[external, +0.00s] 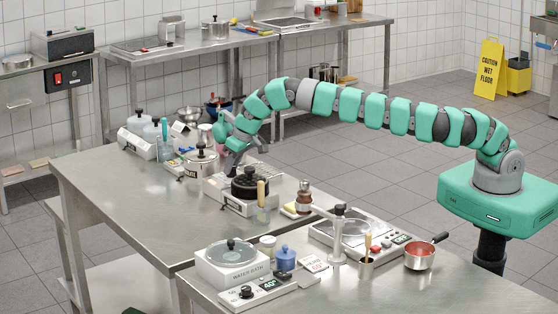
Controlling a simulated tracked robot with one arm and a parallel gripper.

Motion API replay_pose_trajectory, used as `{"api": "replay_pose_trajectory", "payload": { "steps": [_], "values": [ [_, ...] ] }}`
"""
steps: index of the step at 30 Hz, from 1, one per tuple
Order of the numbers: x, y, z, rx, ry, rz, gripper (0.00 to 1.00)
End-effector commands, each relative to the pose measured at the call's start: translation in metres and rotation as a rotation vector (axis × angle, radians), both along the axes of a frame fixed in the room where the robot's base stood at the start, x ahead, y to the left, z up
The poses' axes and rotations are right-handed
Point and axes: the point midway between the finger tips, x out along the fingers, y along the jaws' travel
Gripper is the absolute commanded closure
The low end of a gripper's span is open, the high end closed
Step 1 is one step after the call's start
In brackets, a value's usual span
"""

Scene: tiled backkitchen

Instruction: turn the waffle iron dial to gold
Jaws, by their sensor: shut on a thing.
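The waffle iron (250,183) stands on the steel table, with round black plates on a pale base and a dark panel on its front. My gripper (233,168) reaches down from above to the left side of the waffle iron, beside the black plates. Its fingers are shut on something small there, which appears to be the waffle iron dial. The fingers hide the dial, so its pointer and the gold mark cannot be read.
A water bath (232,262) sits on the front table. The left front tabletop is clear.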

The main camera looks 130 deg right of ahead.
Motion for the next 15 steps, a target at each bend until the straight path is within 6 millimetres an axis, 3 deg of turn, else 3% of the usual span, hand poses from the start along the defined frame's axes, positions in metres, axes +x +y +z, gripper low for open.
{"api": "replay_pose_trajectory", "payload": {
  "steps": [1, 3, 15],
  "values": [
    [0.0003, 0.0016, -0.0021, 0.004, 0.003, 0.002, 0.63],
    [0.0003, 0.0013, -0.0018, 0.003, 0.002, 0.002, 0.49],
    [-0.0002, 0.0024, 0.0043, 0.001, 0.001, 0.001, 0.49]
  ]
}}
